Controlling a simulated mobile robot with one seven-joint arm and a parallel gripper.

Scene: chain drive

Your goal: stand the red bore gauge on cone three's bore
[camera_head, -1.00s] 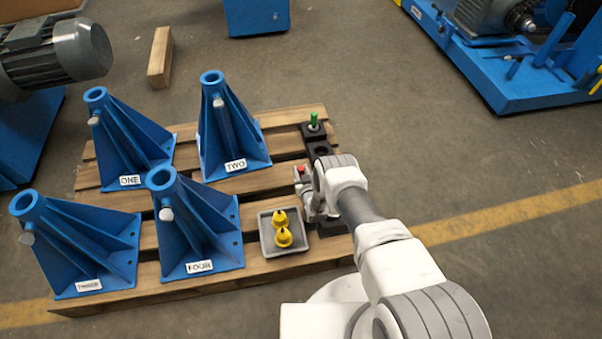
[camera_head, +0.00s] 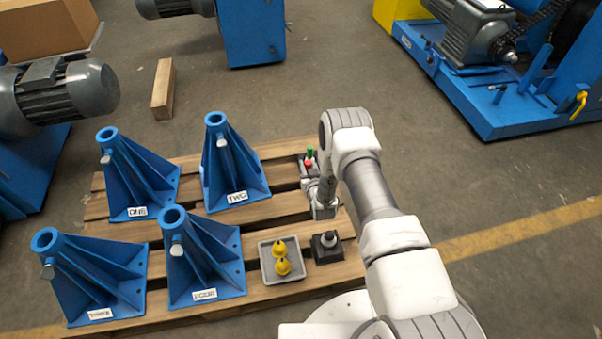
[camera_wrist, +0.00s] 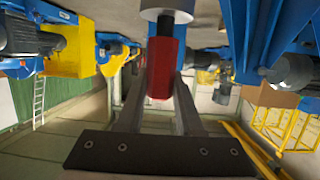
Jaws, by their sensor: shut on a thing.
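My gripper (camera_wrist: 163,75) is shut on the red bore gauge (camera_wrist: 166,58), a red faceted body with a pale grey cylinder at one end. In the head view the gauge's red part (camera_head: 309,163) shows small beside my wrist, at the pallet's right side; the rest is hidden by my arm. Cone three (camera_head: 95,280) is a blue ribbed stand with a THREE label at the pallet's front left. Its round bore (camera_head: 45,240) faces up, looks empty, and is far to the left of my gripper.
Cones one (camera_head: 137,180), two (camera_head: 232,165) and four (camera_head: 203,262) stand on the wooden pallet (camera_head: 270,212). A green-topped piece (camera_head: 310,152) shows behind my gripper.

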